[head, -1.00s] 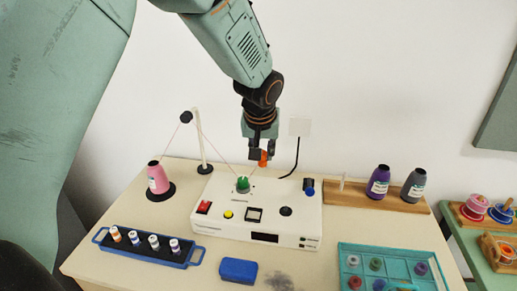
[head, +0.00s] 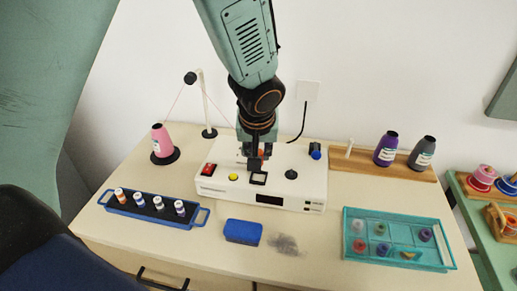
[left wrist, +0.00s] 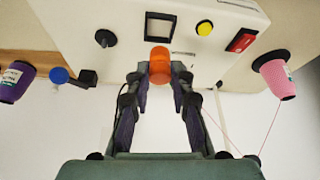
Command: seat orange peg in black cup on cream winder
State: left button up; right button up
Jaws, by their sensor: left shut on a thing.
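The cream winder (head: 215,187) stands mid-table, with a square black frame, a red switch, a yellow button and a black round knob (head: 291,174) on its top. My left gripper (head: 256,163) is low over the winder's top, behind the square frame. In the left wrist view my left gripper (left wrist: 160,80) is shut on the orange peg (left wrist: 160,62), which sits between the fingertips. The peg's far end lies against the view of the winder (left wrist: 215,12); I cannot tell whether it touches. I cannot make out the black cup for certain. My right gripper is not in view.
A pink cone (head: 162,142) with thread stands left, near a white post. A blue rack (head: 150,208) of small spools, a blue block (head: 243,231) and a teal tray (head: 395,258) lie in front. A wooden stand (head: 350,163) with purple and grey cones is at right.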

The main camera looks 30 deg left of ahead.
pick_arm(q)
jog(key=shift+f+b, duration=1.3)
jog(key=shift+f, duration=0.4)
jog(key=shift+f+b, duration=0.75)
jog(key=shift+b, duration=0.15)
jog(key=o, duration=0.9)
jog(key=shift+r, duration=0.15)
jog(key=v, duration=1.2)
